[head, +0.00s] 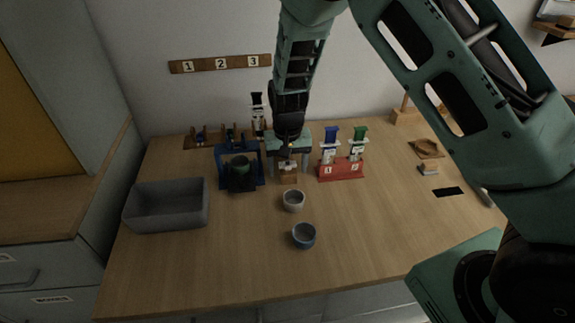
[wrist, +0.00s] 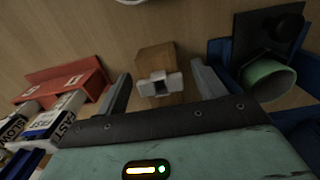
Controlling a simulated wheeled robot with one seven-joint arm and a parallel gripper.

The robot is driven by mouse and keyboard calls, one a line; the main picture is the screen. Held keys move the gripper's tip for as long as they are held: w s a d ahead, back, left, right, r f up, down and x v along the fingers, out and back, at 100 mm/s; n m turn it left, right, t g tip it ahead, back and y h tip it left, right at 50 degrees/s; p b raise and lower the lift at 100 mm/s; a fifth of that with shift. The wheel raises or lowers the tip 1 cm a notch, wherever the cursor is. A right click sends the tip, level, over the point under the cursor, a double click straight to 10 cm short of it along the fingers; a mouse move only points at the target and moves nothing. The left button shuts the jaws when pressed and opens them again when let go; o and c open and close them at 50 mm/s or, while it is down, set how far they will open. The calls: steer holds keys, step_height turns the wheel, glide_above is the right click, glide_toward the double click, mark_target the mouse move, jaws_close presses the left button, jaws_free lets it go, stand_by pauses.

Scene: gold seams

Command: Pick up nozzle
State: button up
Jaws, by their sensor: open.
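A small pale grey piece with side lugs, probably the nozzle (wrist: 158,84), sits on a wooden block (wrist: 154,58) in the wrist view. In the head view the piece (head: 287,166) and its block (head: 289,179) are at the back middle of the table, partly under my gripper. My gripper (head: 289,160) is open and points down over them. In the wrist view my gripper (wrist: 162,86) has one finger on each side of the piece, with gaps on both sides. Neither finger appears to touch it.
A red rack (head: 342,170) with blue and green syringes stands close right. A blue stand (head: 240,180) with a green cylinder stands close left. A grey bin (head: 166,207) is left. The front right table is clear.

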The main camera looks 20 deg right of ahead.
steer(key=c, duration=1.1)
steer(key=shift+o, duration=0.2)
